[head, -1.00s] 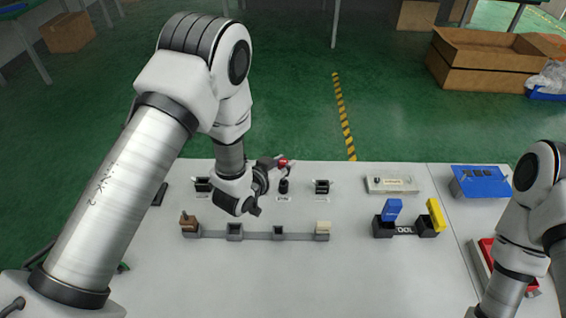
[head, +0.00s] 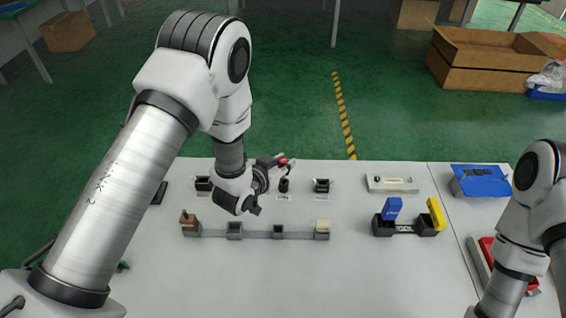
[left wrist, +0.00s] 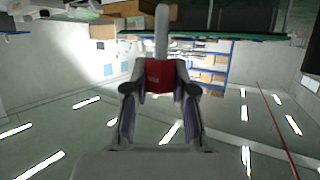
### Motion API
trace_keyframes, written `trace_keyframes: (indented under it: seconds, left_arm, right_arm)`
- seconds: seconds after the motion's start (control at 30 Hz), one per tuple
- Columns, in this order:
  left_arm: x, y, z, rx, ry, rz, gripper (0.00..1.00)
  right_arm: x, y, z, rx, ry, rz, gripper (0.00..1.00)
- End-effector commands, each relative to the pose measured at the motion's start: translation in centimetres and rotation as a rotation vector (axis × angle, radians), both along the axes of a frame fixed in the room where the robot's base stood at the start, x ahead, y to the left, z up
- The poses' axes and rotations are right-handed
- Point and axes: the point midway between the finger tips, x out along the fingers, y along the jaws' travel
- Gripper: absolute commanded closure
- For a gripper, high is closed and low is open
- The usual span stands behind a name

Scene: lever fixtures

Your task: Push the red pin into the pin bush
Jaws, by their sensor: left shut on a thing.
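The red pin (head: 283,161) shows as a small red head at the fingertips of my left gripper (head: 281,165). In the left wrist view the red head of the pin (left wrist: 160,75) sits between both fingers of the left gripper (left wrist: 160,84), with a grey shaft extending away from it. The gripper is shut on the red head. A small black upright cylinder (head: 284,186), which looks like the pin bush, stands on the table just below the red head in the picture. I cannot tell whether the shaft is inside it. My right gripper is out of view.
Black sockets (head: 321,186) stand beside the black cylinder. A grey rack (head: 256,234) with a brown and a cream block lies in front. To the right are a white box (head: 391,184), a black holder (head: 404,230) with blue and yellow pieces, and a blue box (head: 480,181).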

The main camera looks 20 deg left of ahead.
Motion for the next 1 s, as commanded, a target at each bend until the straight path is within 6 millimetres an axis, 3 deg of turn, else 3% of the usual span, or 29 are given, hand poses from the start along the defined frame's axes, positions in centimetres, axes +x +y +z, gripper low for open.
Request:
trace_keyframes:
  seconds: [0.57,1.0]
  left_arm:
    - [0.0,0.0,0.0,0.0,0.0,0.0,1.0]
    - [0.0,0.0,-1.1,0.0,0.0,0.0,1.0]
  right_arm:
    - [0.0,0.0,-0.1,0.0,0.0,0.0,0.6]
    - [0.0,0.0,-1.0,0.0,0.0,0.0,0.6]
